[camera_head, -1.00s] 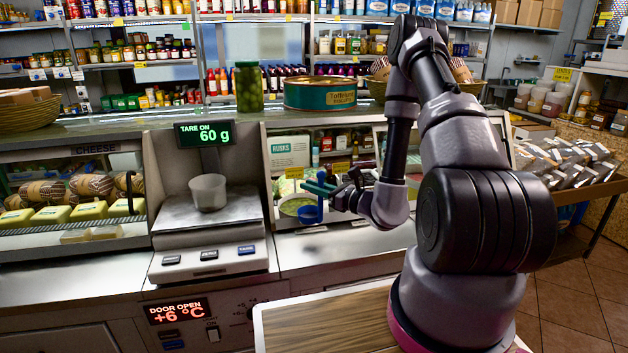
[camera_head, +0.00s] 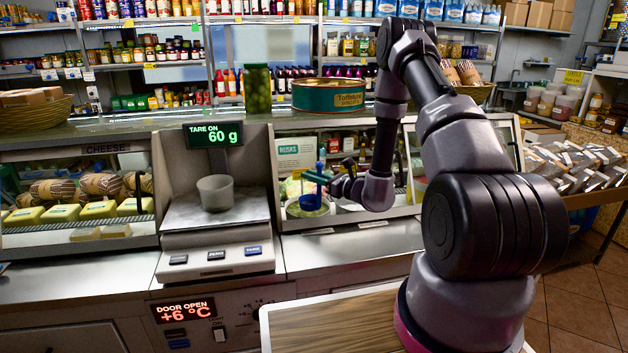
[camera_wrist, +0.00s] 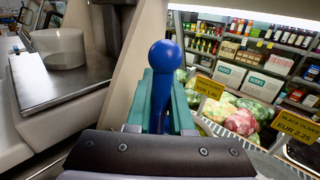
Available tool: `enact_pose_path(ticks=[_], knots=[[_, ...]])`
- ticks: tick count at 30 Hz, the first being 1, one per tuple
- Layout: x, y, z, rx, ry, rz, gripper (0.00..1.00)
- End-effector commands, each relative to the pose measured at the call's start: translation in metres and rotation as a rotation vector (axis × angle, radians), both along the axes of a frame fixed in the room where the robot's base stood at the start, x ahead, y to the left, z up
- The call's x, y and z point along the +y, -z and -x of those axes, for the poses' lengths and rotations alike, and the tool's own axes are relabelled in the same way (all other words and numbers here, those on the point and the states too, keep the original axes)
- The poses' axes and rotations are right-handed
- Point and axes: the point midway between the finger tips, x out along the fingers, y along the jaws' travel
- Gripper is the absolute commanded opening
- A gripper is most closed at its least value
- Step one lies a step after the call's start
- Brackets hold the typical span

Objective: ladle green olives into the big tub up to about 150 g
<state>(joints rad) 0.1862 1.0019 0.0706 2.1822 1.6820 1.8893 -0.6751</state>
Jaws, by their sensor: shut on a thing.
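My gripper (camera_head: 318,177), with teal fingers, is shut on the handle of a blue ladle (camera_head: 311,202). The ladle's handle also shows upright between the fingers in the wrist view (camera_wrist: 162,85). The ladle's cup hangs over or in front of a white round bowl (camera_head: 292,210) in the counter case; I cannot tell whether it touches the contents or holds olives. Green contents showed in this bowl earlier; the ladle now hides most of them. The tub (camera_head: 215,193), grey and translucent, stands upright on the scale (camera_head: 217,232), left of my gripper. The display (camera_head: 212,134) reads TARE ON 60 g.
A jar of green things (camera_head: 257,88) and a large tin (camera_head: 328,95) stand on the counter top above. Price cards, one reading black olives (camera_wrist: 296,127), stand at the case. A wooden board (camera_head: 340,325) lies in front.

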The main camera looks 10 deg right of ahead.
Motion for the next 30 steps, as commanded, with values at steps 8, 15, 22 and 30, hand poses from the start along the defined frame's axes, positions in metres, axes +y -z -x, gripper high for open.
enact_pose_path(ticks=[8, 15, 22, 30], knots=[[0.001, 0.005, -0.031, -0.001, -0.001, 0.002, 0.00], [0.001, 0.019, -0.053, -0.002, -0.002, 0.001, 0.00], [0.000, 0.043, -0.056, 0.002, -0.001, -0.001, 0.00], [0.000, 0.072, -0.056, 0.001, 0.000, -0.002, 0.00]])
